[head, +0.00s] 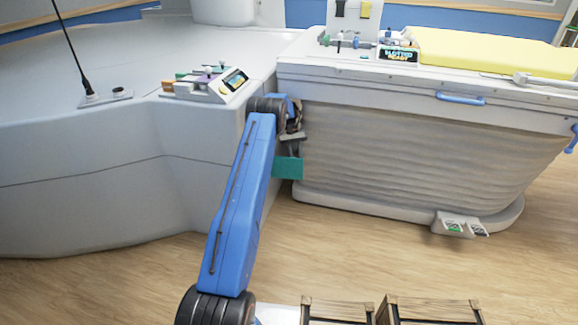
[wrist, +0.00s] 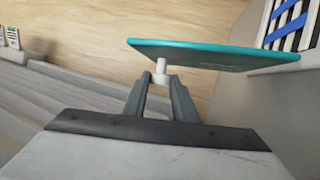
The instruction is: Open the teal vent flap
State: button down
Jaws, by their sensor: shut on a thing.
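The teal vent flap (head: 288,168) shows in the head view just below my gripper (head: 292,142), beside the grey corner between the console and the bed base. In the wrist view the flap (wrist: 215,54) is seen nearly edge-on and stands out from the grey wall. Its white knob (wrist: 160,70) points towards me. My gripper (wrist: 160,82) is shut on this knob, with a fingertip on each side. Part of the flap is hidden behind my arm in the head view.
The bed base with ribbed grey sides (head: 420,145) stands to the right, with foot pedals (head: 462,225) low at its front. The curved grey console (head: 100,180) is to the left. Wooden crates (head: 430,310) are at the bottom. Wooden floor (head: 350,255) is clear between.

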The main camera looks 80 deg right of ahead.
jog(key=shift+w+d+n, duration=0.2)
jog(key=shift+d+n, duration=0.2)
jog(key=shift+d, duration=0.15)
jog(key=c, duration=1.4)
grip_release()
jog(key=shift+c, duration=0.2)
